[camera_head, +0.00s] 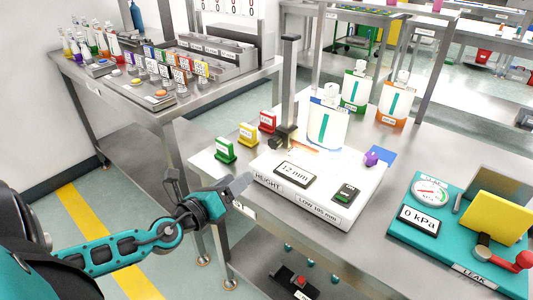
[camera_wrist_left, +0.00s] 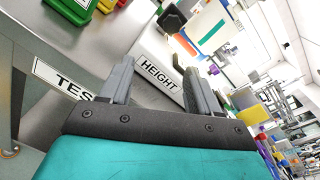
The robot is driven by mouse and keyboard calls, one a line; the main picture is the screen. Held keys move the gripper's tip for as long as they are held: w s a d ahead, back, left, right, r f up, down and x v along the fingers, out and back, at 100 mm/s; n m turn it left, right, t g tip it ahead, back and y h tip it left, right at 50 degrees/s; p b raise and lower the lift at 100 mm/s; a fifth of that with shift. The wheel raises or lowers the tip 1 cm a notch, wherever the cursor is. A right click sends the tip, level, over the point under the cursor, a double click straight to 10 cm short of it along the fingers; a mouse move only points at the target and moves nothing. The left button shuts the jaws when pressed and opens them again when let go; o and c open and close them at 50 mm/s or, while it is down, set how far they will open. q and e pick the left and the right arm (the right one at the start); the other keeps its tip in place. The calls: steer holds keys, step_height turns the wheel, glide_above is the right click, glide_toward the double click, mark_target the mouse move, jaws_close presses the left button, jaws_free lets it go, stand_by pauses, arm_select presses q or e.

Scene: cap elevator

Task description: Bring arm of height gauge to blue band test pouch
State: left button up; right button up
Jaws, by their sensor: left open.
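The height gauge has a white base (camera_head: 310,188) with a "12 mm" display and a grey upright column (camera_head: 289,85). Its dark arm (camera_head: 285,138) sits low on the column. The blue band test pouch (camera_head: 327,126) stands upright on the base, right of the column; I cannot tell whether the arm touches it. My left gripper (camera_head: 243,184) is open and empty, beside the base's front left corner, by the HEIGHT label. In the left wrist view, the open fingers (camera_wrist_left: 160,90) frame that label (camera_wrist_left: 160,72). My right gripper is out of view.
Green (camera_head: 225,150), yellow (camera_head: 248,134) and red (camera_head: 267,121) tags stand left of the gauge. Green-band (camera_head: 355,90) and orange-band (camera_head: 393,102) pouches stand behind it. A purple knob (camera_head: 371,157) is on its right. A teal leak tester (camera_head: 450,235) lies further right.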

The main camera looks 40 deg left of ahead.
mark_target(273, 145)
arm_select(q)
steer(key=w+m, duration=0.1)
steer(key=w, duration=0.3)
steer(key=w+r+m, duration=0.1)
steer(key=w, duration=0.3)
steer(key=w+m+p, duration=0.1)
steer(key=w, duration=0.3)
steer(key=shift+w+d+r+m+t+h, duration=0.2)
steer(key=shift+w+r+m+t+h, duration=0.1)
steer(key=shift+r+h, duration=0.1)
steer(key=shift+w+d, duration=0.1)
steer(key=shift+w, duration=0.5)
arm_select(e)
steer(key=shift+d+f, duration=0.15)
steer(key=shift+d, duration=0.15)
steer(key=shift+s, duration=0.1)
